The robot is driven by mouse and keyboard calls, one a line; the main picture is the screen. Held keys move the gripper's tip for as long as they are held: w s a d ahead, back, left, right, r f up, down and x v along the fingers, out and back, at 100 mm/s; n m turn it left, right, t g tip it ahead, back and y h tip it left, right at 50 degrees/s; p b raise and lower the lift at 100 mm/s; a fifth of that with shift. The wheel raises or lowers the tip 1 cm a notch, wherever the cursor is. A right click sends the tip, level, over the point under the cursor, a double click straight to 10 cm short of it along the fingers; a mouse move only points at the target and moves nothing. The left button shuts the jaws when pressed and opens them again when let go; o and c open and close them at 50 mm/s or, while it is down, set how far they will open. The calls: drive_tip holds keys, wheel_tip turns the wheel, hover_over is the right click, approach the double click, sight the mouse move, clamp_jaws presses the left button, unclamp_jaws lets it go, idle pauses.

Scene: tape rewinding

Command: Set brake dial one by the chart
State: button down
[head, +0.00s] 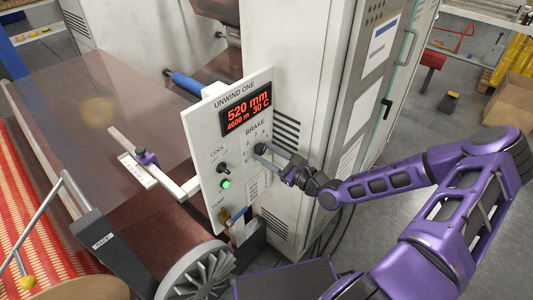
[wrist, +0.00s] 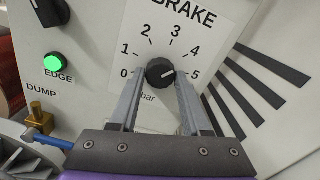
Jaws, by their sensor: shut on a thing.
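The black brake dial (wrist: 160,72) sits on the white UNWIND ONE panel (head: 207,128), under the word BRAKE, with a scale from 0 to 5 around it. Its pale pointer mark is toward the right, near the 5. My gripper (head: 266,155) has one finger on each side of the dial and is shut on it; it also shows in the wrist view (wrist: 160,78). The red display (head: 247,108) reads 520 mm, 4600 m and 30 C. A small printed chart (head: 258,185) is below the dial, too small to read and partly hidden by my gripper.
A lit green button (wrist: 55,64) and a black switch (wrist: 48,12) are left of the dial. A brass fitting (wrist: 38,112) is lower left. Dark vent slots (wrist: 255,85) are on the right. A grey cabinet (head: 375,75) stands behind my arm.

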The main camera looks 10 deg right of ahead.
drive_tip(key=shift+c, duration=1.9)
unclamp_jaws()
drive_tip(key=shift+d, duration=0.1)
drive_tip(key=v, duration=1.7)
drive_tip(key=shift+s, duration=0.2)
